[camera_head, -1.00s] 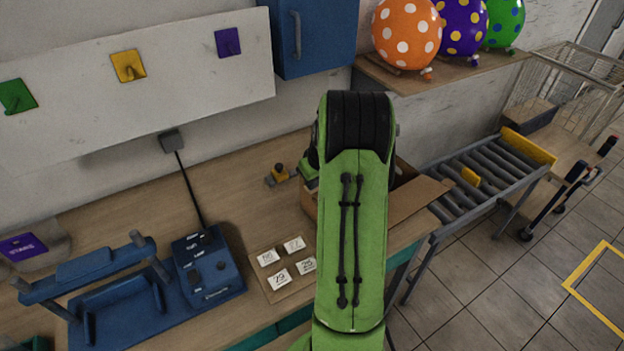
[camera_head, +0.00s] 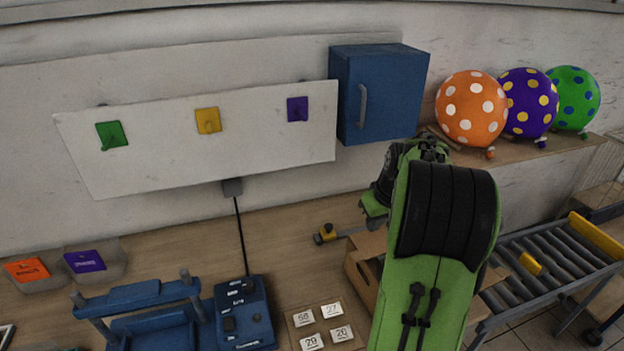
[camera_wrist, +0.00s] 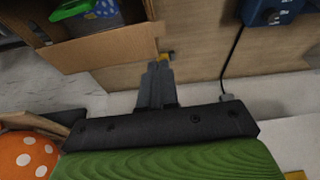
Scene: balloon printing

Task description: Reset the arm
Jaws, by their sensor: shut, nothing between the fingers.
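My arm is green with black joint covers and stands right of centre in the head view. My gripper (camera_wrist: 157,68) is shut and empty in the wrist view, its grey fingers together. In the head view the gripper (camera_head: 347,233) shows partly, sticking out left of the arm above the table. A small yellow-topped item (camera_head: 326,231) appears just beyond the fingertips. I cannot tell whether they touch.
An open cardboard box (camera_head: 359,268) stands beside the arm, partly hidden by it. A blue control box (camera_head: 243,315) and number cards (camera_head: 332,311) lie on the table (camera_head: 180,250). A blue wall cabinet (camera_head: 378,95), balloons (camera_head: 472,107) and a roller conveyor (camera_head: 545,265) are around.

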